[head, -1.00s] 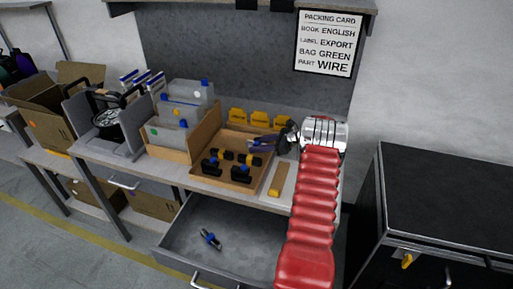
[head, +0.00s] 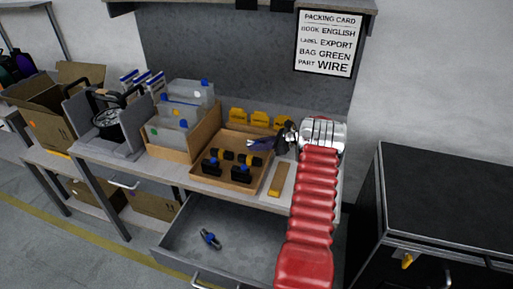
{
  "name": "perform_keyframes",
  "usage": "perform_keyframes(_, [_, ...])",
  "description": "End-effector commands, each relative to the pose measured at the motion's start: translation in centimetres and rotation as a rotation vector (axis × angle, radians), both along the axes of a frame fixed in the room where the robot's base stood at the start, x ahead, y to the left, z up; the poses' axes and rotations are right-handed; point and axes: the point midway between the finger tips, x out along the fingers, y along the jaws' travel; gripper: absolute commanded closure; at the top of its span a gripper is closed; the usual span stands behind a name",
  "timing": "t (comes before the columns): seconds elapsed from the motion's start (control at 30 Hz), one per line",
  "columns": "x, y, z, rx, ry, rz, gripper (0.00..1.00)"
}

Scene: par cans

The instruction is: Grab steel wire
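My gripper (head: 252,146) is at the end of the red-sleeved arm, over the back right part of a wooden tray (head: 226,182) on the bench. Its dark bluish fingers point left, and the gap between them is too small to make out. In the tray lie several small dark parts (head: 240,174), some with blue or yellow bits. I cannot tell which of them, if any, is the steel wire. A card (head: 325,42) on the wall reads "PART WIRE". A dark coiled item (head: 107,118) sits in a grey holder at the left of the bench.
An open drawer (head: 232,236) below the bench holds one small dark and blue part (head: 210,239). Yellow bins (head: 260,119) stand behind the tray. A wooden rack (head: 205,130) with clear bags stands left of it. A black cabinet (head: 450,200) is at the right.

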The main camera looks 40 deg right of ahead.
Motion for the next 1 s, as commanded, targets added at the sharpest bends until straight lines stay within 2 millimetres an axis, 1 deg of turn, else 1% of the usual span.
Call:
perform_keyframes(0.03, [0.0, 0.0, 0.0, 0.0, 0.0, 0.0, 0.83])
perform_keyframes(0.27, [0.0, 0.0, 0.0, 0.0, 0.0, 0.0, 0.99])
perform_keyframes(0.57, [0.0, 0.0, 0.3, -0.001, -0.001, -0.001, 0.99])
perform_keyframes(0.67, [0.0, -0.1, 1.0, -0.002, -0.001, 0.0, 0.99])
perform_keyframes(0.77, [0.0, -0.1, 2.3, -0.003, -0.002, -0.001, 0.99])
perform_keyframes(1.0, [0.0, -0.1, 6.5, -0.004, -0.002, 0.001, 0.99])
